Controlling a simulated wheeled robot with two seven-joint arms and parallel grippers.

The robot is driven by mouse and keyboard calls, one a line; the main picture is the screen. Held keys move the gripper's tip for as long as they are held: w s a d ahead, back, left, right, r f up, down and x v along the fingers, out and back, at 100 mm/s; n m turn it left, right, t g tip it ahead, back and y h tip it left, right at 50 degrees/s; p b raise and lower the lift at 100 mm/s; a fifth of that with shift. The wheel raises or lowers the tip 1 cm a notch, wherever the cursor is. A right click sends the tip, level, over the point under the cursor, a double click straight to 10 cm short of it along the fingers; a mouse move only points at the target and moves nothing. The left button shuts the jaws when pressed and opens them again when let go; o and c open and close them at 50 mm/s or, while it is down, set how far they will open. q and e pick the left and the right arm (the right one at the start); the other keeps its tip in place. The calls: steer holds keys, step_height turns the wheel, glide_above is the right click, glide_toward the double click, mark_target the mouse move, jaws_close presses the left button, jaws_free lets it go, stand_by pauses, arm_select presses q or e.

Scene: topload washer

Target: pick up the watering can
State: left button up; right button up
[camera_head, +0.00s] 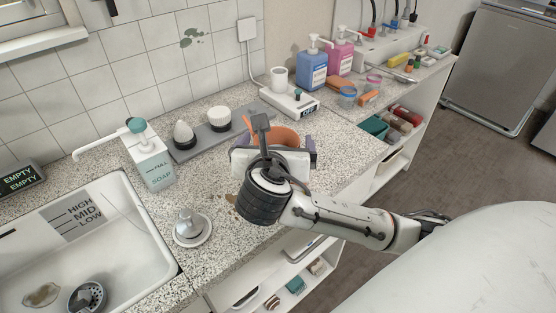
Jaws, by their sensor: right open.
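My right gripper (275,145) reaches in from the right over the counter, with its wrist nearest the camera. Its jaws are open, with dark purple parts showing at both sides. An orange rounded thing (286,134) shows just beyond and partly behind it. This may be the watering can, but the gripper hides most of it, so I cannot tell its full shape or whether the fingers touch it. My left gripper is out of view.
A soap dispenser (149,160) and a sink (110,225) are at the left. A grey tray (213,143) holds two white-topped brushes. A white scale (290,101) with a cup, blue (312,72) and pink (339,58) bottles stand behind. Speckled counter (340,140) is clear right of the gripper.

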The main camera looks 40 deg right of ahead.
steer(key=c, duration=1.5)
steer(key=shift+o, duration=0.2)
steer(key=shift+r, duration=0.15)
